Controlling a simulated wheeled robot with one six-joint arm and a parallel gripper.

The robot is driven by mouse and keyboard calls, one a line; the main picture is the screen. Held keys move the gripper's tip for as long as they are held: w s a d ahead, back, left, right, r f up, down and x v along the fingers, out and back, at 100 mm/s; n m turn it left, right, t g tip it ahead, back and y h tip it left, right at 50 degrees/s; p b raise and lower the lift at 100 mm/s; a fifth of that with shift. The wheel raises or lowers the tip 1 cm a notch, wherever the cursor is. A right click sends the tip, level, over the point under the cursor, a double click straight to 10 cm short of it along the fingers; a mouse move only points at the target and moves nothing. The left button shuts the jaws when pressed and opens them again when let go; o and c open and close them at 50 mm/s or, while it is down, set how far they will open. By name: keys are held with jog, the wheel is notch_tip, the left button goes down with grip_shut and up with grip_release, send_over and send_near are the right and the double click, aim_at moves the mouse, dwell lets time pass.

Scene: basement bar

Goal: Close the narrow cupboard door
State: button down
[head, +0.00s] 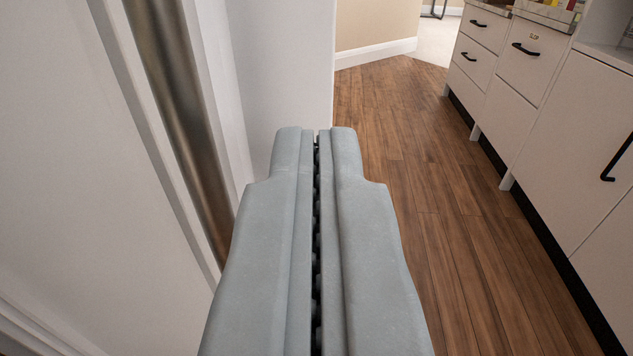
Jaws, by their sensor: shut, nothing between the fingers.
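My gripper (318,140) reaches forward from the bottom centre, its two grey fingers pressed together with nothing between them. A plain white upright panel (275,65) stands just beyond and left of the fingertips and ends in a straight vertical edge. It may be the narrow cupboard door, but I cannot tell for sure. The fingertips overlap its lower right part in the picture, and I cannot tell whether they touch it. No handle shows on it. To its left is a white framed surface (60,150) with a dark bronze, shiny vertical strip (170,90).
A row of white cabinets with black handles (616,157) runs along the right side. White drawers (484,60) stand farther back. The wooden floor (430,190) between is clear. A beige wall with a white baseboard (375,55) and a light floor area (437,40) lie beyond.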

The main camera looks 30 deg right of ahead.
jog(key=shift+x, duration=1.45)
